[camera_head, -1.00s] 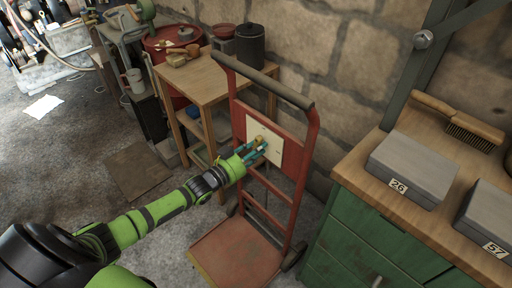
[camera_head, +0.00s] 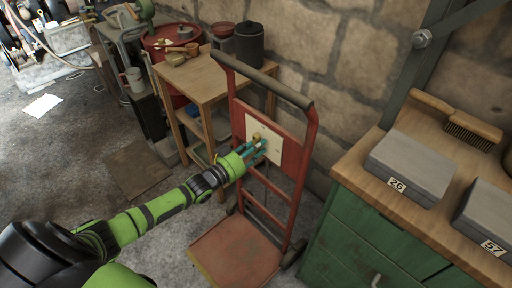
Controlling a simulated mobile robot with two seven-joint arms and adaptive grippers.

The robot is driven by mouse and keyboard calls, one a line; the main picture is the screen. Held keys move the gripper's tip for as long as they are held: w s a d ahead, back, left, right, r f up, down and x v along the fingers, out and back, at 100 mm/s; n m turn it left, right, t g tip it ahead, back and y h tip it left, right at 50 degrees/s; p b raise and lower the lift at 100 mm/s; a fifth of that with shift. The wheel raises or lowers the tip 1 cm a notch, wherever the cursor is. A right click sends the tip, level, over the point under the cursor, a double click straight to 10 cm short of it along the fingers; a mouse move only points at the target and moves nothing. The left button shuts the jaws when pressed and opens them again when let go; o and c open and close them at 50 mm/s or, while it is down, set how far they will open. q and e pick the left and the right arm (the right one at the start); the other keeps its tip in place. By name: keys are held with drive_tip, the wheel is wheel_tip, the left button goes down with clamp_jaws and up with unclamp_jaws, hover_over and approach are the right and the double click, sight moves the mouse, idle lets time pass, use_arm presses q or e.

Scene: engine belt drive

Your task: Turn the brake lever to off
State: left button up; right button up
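A cream plate (camera_head: 277,149) is fixed on the back of a red hand truck (camera_head: 238,252). A small brass-coloured knob or lever (camera_head: 257,137) shows on the plate. It is too small to tell which way it is turned. My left gripper (camera_head: 260,152) has teal fingertips that look slightly apart, with the fingers in front of the plate just below the brass piece. I cannot tell whether they touch the piece; the fingers cover part of the plate. My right gripper is not in view.
A wooden table (camera_head: 205,82) with pots stands behind the truck on the left. A green cabinet (camera_head: 362,232) with a wooden top, grey boxes (camera_head: 412,168) and a brush (camera_head: 458,118) is at right. A stone wall is behind. Open floor lies to the left.

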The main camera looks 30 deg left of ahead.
use_arm(q)
drive_tip(key=shift+o, duration=1.2)
drive_tip(key=v, duration=1.2)
drive_tip(key=shift+a, duration=0.15)
